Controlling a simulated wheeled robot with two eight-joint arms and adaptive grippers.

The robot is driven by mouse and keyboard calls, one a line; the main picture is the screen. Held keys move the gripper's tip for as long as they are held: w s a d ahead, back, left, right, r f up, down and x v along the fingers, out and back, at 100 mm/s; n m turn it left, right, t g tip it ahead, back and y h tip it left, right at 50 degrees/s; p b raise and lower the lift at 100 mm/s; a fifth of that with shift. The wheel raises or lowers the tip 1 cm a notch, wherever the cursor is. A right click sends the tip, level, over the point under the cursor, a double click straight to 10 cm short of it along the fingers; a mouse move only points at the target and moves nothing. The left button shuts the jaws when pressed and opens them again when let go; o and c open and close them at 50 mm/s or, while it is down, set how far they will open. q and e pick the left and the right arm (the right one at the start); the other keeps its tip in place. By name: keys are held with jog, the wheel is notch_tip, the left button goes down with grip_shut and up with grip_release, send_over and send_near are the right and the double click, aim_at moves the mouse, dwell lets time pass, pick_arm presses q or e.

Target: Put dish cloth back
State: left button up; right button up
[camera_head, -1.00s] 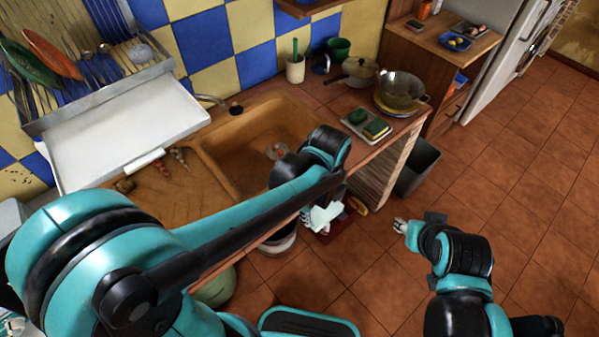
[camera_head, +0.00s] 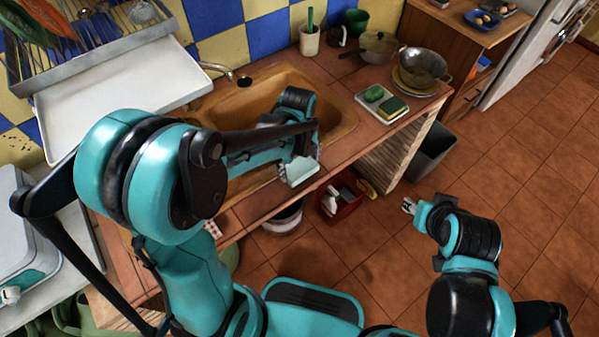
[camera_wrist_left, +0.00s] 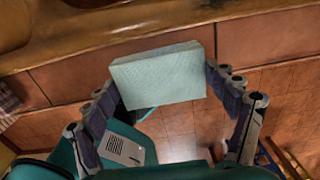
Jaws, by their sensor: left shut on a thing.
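The dish cloth (camera_head: 301,171) is a pale, folded, block-like piece. My left gripper (camera_head: 300,160) is shut on it and holds it by the counter's front edge, in front of the sink (camera_head: 262,108). In the left wrist view the cloth (camera_wrist_left: 160,80) sits between the two fingers, with the counter edge behind it and floor below. I cannot tell how high it is above the counter. My right gripper (camera_head: 409,206) hangs over the floor at the right, away from the cloth; its finger gap is too small to read.
A tray with sponges (camera_head: 383,103), a pot (camera_head: 378,46) and a wire-like bowl (camera_head: 422,66) stand on the counter's right part. Below the counter are a red crate (camera_head: 340,205), a white bucket (camera_head: 283,217) and a dark bin (camera_head: 432,150). A dish rack (camera_head: 110,52) stands left.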

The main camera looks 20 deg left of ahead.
aim_at(299, 167)
pick_arm(q)
notch_tip(299, 167, down, 4)
jog(key=shift+r+b, duration=0.25)
jog(key=shift+b, duration=0.4)
jog(key=shift+r, duration=0.1)
jog(key=shift+f, duration=0.2)
jog(key=o, duration=1)
jog(key=shift+r, duration=0.1)
